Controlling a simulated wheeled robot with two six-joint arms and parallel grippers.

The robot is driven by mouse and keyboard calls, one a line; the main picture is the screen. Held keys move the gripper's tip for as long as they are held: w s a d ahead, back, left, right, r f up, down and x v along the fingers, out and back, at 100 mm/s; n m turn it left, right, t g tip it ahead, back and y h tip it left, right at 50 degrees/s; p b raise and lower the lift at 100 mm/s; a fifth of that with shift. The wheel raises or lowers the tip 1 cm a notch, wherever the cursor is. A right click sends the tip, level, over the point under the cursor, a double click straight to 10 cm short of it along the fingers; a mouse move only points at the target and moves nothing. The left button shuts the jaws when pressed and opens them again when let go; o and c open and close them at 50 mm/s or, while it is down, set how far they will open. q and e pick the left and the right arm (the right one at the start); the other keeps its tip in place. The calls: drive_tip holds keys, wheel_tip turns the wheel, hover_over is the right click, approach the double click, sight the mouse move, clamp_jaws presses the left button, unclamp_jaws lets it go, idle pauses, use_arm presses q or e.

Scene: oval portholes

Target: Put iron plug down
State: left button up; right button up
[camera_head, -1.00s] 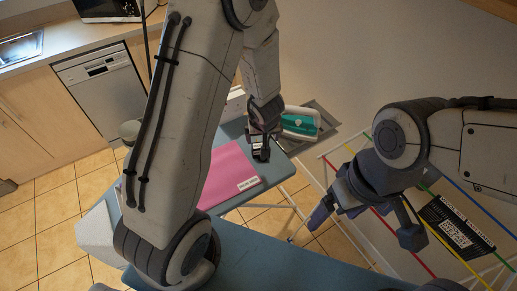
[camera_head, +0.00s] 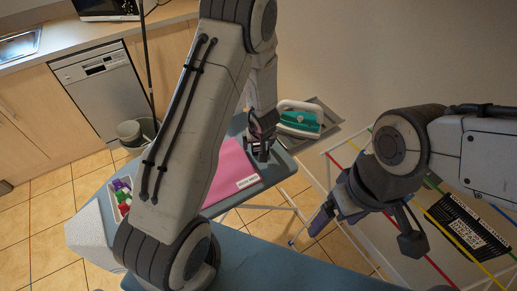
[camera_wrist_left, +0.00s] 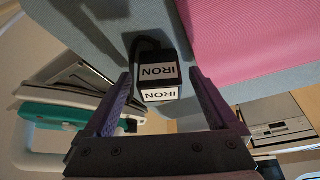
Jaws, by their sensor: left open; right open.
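The iron plug (camera_wrist_left: 158,72) is a black block with white labels reading IRON. In the left wrist view it lies at the edge of the blue-grey ironing board, with a black cord at its far end. My left gripper (camera_head: 260,150) is open, and in the left wrist view its fingers (camera_wrist_left: 165,108) stand on either side of the plug with gaps. In the head view I cannot make out the plug at the gripper. The teal and white iron (camera_head: 300,119) sits at the board's far end. My right gripper (camera_head: 368,228) is open and empty, away from the board.
A pink cloth (camera_head: 232,172) with a white label lies on the ironing board (camera_head: 270,262). A drying rack (camera_head: 365,235) with coloured bars stands at right, a black labelled item (camera_head: 466,228) on it. A container of coloured items (camera_head: 121,192) is at left.

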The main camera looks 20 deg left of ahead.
use_arm(q)
clamp_jaws()
